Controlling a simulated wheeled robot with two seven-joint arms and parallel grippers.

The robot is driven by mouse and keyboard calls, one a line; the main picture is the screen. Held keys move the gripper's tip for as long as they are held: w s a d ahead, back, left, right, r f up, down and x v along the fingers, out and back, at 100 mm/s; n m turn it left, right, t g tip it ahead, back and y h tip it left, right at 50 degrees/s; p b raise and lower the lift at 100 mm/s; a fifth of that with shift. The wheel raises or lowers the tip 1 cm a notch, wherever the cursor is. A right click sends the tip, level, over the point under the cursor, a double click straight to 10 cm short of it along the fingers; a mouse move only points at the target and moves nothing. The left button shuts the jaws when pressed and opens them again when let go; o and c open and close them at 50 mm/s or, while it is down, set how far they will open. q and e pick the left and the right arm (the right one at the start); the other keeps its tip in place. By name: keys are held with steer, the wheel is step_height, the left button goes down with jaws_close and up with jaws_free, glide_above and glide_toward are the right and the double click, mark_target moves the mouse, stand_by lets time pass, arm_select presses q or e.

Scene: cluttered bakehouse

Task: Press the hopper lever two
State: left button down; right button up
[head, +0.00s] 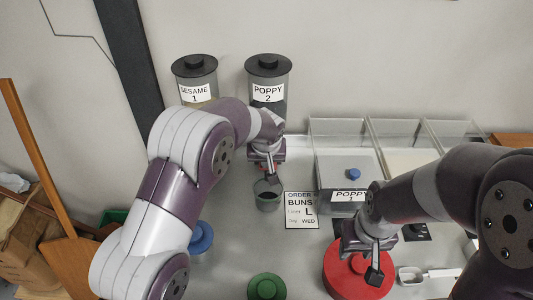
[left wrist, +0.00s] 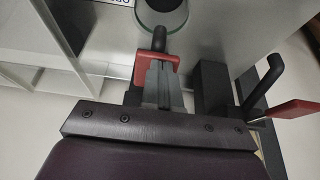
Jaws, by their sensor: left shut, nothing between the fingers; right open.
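The hopper labelled POPPY 2 (head: 268,77) stands against the back wall, with the SESAME 1 hopper (head: 195,72) to its left. My left gripper (head: 268,178) is in front of the POPPY 2 hopper, above a grey cup (head: 269,204). In the left wrist view its fingers (left wrist: 160,80) are shut and empty. They overlap a red lever paddle (left wrist: 172,59) with a dark rod; I cannot tell whether they touch it. A second red lever (left wrist: 296,109) shows at the right of that view. My right gripper (head: 374,262) is open over a red round lid (head: 345,282).
An order card (head: 301,210) lies right of the cup. Clear bins (head: 345,135) stand at the back right. A blue lid (head: 200,236), a green lid (head: 267,287) and a white scoop (head: 412,275) lie on the counter. A wooden paddle (head: 70,262) leans at the left.

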arm_select(q)
steer(key=shift+s+r+p, duration=0.1)
steer(key=shift+r+p, duration=0.2)
steer(key=shift+r, duration=0.55)
arm_select(e)
steer(key=shift+r, duration=0.5)
arm_select(q)
steer(key=shift+r, duration=0.15)
steer(key=v, duration=1.3)
steer(key=shift+s+r+b, duration=0.25)
steer(key=shift+b, duration=0.05)
arm_select(e)
steer(key=shift+s+d+f, duration=0.45)
steer(key=shift+s+d, duration=0.05)
steer(key=shift+s, duration=0.15)
arm_select(q)
steer(key=shift+w+f, duration=0.1)
arm_select(e)
steer(key=shift+w, duration=0.1)
